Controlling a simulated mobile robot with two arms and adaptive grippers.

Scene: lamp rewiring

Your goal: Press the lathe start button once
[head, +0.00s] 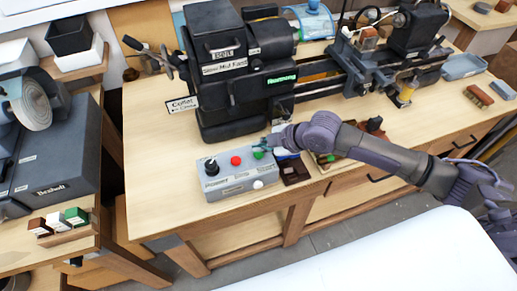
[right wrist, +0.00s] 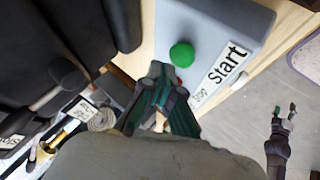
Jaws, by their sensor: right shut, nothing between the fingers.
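The grey control box (head: 230,188) stands on the bench front. It carries a black knob (head: 211,167), a red button (head: 236,160), a white button (head: 258,184) and a green button (head: 258,154). In the right wrist view the green button (right wrist: 182,54) sits beside a label reading "start" (right wrist: 222,68). My right gripper (head: 267,147) is at the box's right end by the green button. Its shut, empty fingertips (right wrist: 160,76) appear just short of the button; contact cannot be told. A small dark gripper (right wrist: 284,110), apparently my left, shows over the floor, its jaws unclear.
The black lathe (head: 240,110) stands right behind the box, close to my right gripper. A dark red-brown block (head: 294,172) lies right of the box. A grinder (head: 30,105) stands on the left bench. The bench front left of the box is clear.

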